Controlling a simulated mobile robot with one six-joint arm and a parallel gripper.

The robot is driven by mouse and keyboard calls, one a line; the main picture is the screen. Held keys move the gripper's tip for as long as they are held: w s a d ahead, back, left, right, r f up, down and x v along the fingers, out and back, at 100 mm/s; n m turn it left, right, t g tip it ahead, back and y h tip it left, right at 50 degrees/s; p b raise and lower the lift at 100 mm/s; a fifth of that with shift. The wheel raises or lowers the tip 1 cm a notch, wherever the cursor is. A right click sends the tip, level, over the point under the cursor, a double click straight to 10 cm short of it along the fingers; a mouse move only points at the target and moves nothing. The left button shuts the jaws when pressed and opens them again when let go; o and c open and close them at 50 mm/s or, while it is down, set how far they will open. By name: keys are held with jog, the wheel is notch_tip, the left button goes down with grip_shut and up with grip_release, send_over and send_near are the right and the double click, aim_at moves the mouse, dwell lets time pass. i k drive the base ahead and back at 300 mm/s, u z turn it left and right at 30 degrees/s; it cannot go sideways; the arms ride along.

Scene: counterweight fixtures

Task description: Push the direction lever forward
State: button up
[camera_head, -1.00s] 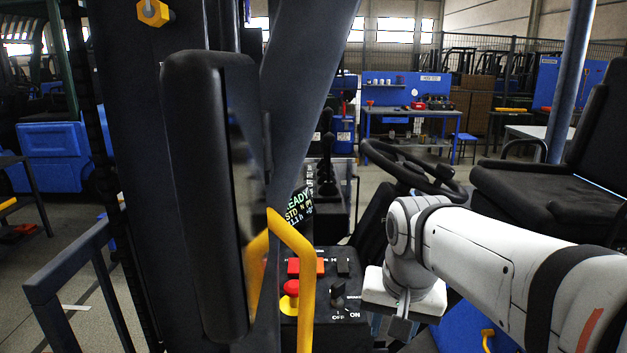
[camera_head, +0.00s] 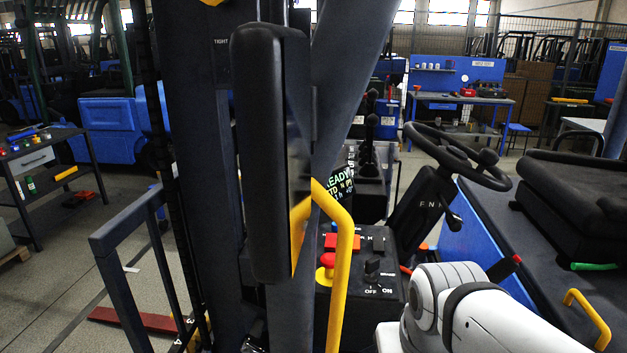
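The steering column (camera_head: 418,212) carries the letters F and N below the black steering wheel (camera_head: 457,157). A short dark lever (camera_head: 454,221) sticks out at the column's right side, beside these letters; it looks like the direction lever. Its exact tilt is too small to tell. My white arm (camera_head: 470,310) comes in from the lower right, below and in front of the column. My gripper is out of the picture, below the bottom edge, so its fingers do not show.
A black post with a mirror-like housing (camera_head: 262,150) and a yellow rail (camera_head: 345,270) stand close in front. A control box with a red button (camera_head: 327,260) and key switch is left of my arm. A red-tipped lever (camera_head: 510,262) and seat (camera_head: 580,190) are at right.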

aim_at(453, 221)
jog(key=u, duration=0.35)
jog(key=k, duration=1.55)
jog(key=z, duration=0.1)
jog(key=i, duration=1)
jog(key=z, duration=0.05)
